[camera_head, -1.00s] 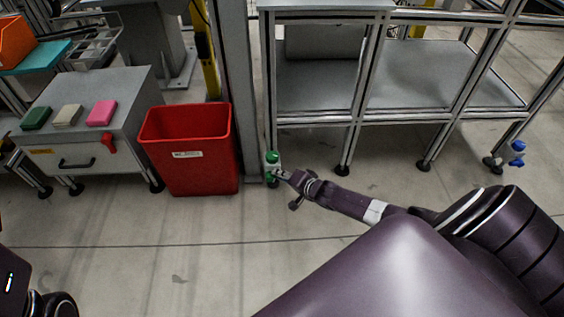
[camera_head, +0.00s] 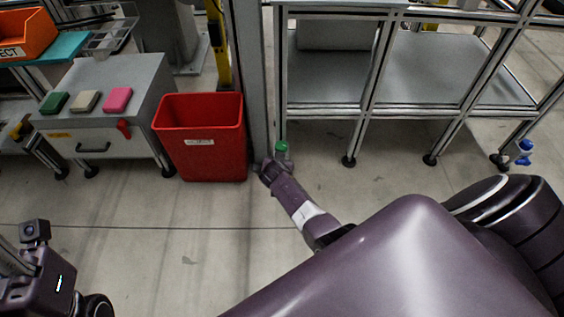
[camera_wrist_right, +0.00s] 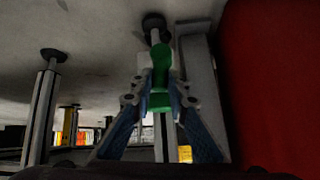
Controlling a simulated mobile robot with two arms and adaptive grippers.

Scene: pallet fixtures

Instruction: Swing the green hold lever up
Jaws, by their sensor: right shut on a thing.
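The green hold lever (camera_head: 282,148) is low on the front left leg of the grey rack, just right of the red bin. My right gripper (camera_head: 268,168) is at it, and its wrist hides the lower part of the lever in the head view. In the right wrist view the green lever (camera_wrist_right: 160,62) lies between the blue-padded fingers of my right gripper (camera_wrist_right: 159,86), which are closed on it. My left gripper (camera_head: 14,260) is only partly in view at the lower left; its fingers cannot be made out.
The red bin (camera_head: 204,150) stands close left of my right gripper; its wall fills the right of the wrist view (camera_wrist_right: 275,80). A grey cabinet (camera_head: 100,125) with coloured blocks is further left. A blue lever (camera_head: 524,147) is on the rack's far right leg. The front floor is clear.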

